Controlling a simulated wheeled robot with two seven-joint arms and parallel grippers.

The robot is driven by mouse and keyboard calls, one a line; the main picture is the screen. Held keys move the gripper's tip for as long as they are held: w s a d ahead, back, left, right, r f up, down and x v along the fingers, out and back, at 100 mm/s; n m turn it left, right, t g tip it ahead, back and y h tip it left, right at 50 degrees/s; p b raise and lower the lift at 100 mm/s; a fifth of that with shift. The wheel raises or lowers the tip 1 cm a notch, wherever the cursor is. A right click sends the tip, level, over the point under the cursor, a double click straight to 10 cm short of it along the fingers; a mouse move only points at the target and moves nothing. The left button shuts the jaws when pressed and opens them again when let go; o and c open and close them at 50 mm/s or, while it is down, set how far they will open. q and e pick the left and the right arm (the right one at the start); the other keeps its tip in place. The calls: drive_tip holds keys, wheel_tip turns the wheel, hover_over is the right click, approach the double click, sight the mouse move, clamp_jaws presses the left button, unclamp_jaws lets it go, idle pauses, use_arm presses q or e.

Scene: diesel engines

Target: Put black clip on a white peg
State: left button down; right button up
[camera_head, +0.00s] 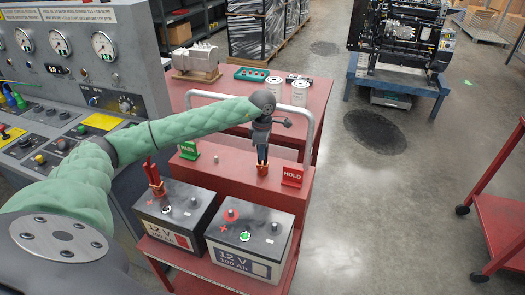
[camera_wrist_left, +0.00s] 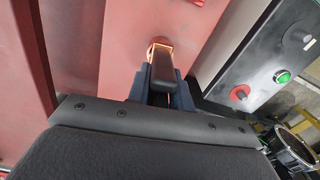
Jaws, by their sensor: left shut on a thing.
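My left gripper (camera_head: 262,150) is shut on a black clip (camera_head: 262,169), above the raised red cart top between the green PASS sign and the red HOLD sign. In the left wrist view, the black clip (camera_wrist_left: 165,66) sits between the dark fingers, with its copper jaws pointing away from the gripper. I cannot tell whether the jaws touch the red surface. I cannot make out a white peg; the clip and gripper may hide it. A red clip (camera_head: 154,180) stands on the left battery. My right gripper is not in view.
Two 12 V batteries (camera_head: 240,265) stand on the red cart in front. The PASS sign (camera_head: 189,150) and HOLD sign (camera_head: 292,176) flank the gripper. A grey handrail (camera_head: 310,125) rises behind. A control console (camera_head: 60,110) is at the left; open floor is at the right.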

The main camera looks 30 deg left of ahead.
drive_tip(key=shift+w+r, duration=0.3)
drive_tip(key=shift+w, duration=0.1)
use_arm(q)
drive_tip(key=c, duration=1.2)
unclamp_jaws()
drive_tip(key=shift+o, duration=0.2)
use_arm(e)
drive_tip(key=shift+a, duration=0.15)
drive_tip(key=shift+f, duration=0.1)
